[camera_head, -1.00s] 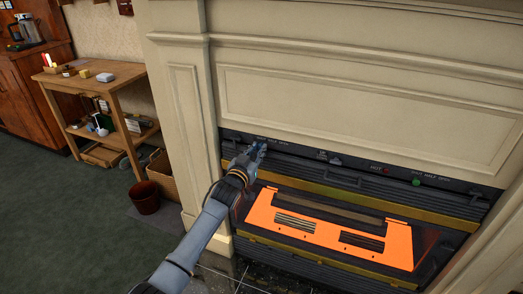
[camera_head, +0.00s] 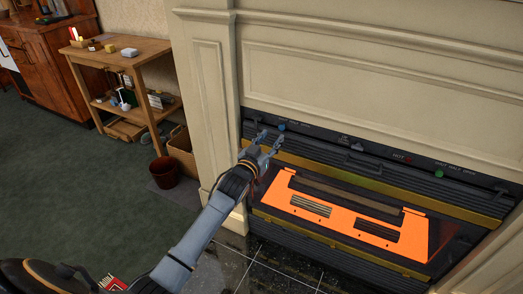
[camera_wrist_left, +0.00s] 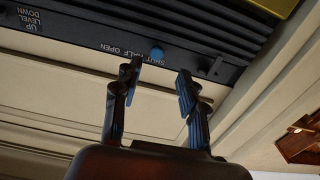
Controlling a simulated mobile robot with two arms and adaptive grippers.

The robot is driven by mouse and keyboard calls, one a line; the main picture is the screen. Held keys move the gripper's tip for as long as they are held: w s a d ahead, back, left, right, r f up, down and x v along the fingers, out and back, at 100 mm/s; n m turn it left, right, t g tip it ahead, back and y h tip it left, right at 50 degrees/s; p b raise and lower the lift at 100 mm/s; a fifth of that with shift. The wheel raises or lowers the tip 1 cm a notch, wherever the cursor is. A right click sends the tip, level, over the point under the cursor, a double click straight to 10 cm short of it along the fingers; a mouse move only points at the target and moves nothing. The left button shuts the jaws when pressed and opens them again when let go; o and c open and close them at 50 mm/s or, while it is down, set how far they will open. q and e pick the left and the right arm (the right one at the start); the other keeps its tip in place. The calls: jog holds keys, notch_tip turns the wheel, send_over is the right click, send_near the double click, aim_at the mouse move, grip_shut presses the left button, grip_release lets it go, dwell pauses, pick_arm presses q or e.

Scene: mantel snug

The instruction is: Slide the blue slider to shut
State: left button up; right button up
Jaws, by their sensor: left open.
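The blue slider (camera_head: 282,126) is a small round knob at the left end of the dark control strip (camera_head: 318,137) above the stove. In the left wrist view the blue slider (camera_wrist_left: 156,54) stands at the SHUT end of its marks, with HALF and OPEN farther along. My left gripper (camera_head: 265,141) is open and empty, just in front of and below the slider in the head view. In the left wrist view its fingers (camera_wrist_left: 157,76) are apart, with the slider beyond the gap between their tips, seemingly untouched. My right gripper is not in view.
The strip also bears an UP/LEVEL/DOWN lever (camera_head: 345,140), a red knob (camera_head: 407,160) and a green knob (camera_head: 439,174). The orange glowing panel (camera_head: 350,213) lies below. A wooden side table (camera_head: 135,67), wicker basket (camera_head: 181,150) and red bin (camera_head: 165,172) stand left.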

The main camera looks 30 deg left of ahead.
pick_arm(q)
jog(key=s, duration=0.6)
jog(key=shift+s, duration=0.4)
jog(key=shift+f, duration=0.1)
